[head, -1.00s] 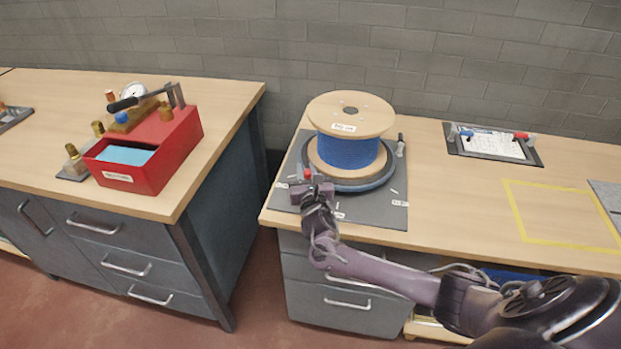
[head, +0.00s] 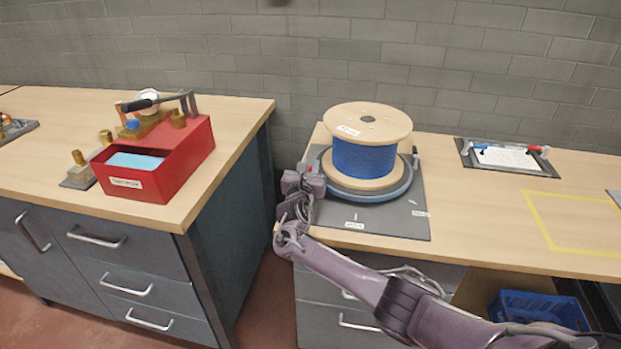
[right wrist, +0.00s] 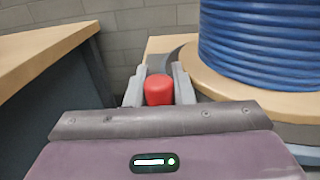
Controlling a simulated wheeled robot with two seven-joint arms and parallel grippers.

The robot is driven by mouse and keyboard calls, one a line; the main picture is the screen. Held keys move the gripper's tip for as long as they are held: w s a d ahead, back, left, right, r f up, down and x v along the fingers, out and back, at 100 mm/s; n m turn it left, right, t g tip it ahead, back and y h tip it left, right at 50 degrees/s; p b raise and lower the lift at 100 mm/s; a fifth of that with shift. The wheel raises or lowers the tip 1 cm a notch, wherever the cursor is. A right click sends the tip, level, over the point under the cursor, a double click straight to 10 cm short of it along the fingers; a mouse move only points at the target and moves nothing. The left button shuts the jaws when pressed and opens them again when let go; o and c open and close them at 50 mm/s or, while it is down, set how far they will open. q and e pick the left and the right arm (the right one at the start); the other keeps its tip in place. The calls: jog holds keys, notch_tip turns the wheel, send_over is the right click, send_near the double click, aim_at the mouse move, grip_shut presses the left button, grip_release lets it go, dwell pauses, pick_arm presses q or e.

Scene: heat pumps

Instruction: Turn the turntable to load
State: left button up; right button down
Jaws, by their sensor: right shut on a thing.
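The turntable (head: 392,192) is a dark round plate on a grey base mat (head: 375,217) on the right bench. A wooden spool (head: 368,123) wound with blue hose (head: 364,160) stands upright on it. My right gripper (head: 308,172) is at the turntable's left edge. In the right wrist view its fingers are shut on a red knob (right wrist: 159,90), with the blue coil close by on the right. The knob is hidden behind the gripper in the head view. Labels on the mat are too small to read. My left gripper is not in view.
A red box (head: 165,165) with a gauge and pump lever stands on the left bench (head: 240,112). A gap separates the benches. A clipboard tray (head: 505,157) and a yellow taped outline (head: 545,235) lie right of the mat. A blue crate (head: 540,308) sits below.

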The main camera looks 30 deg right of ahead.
jog(key=shift+w+d+m+g+h+b, duration=0.25)
jog(key=shift+d+m+g+h+b, duration=0.05)
jog(key=shift+d+h, duration=0.15)
jog(key=shift+r, duration=0.1)
jog(key=c, duration=1.7)
grip_release()
jog(key=o, duration=0.4)
jog(key=shift+s+d, duration=0.1)
jog(key=shift+d, duration=0.1)
jog(key=shift+o, duration=0.2)
jog(key=shift+a, duration=0.1)
jog(key=shift+a, duration=0.2)
jog(key=shift+s+a, duration=0.15)
jog(key=shift+a, duration=0.05)
jog(key=p+v, duration=0.2)
jog(key=v, duration=0.4)
jog(key=shift+s+a, duration=0.15)
jog(key=shift+s, duration=0.25)
jog(key=shift+s+a, duration=0.1)
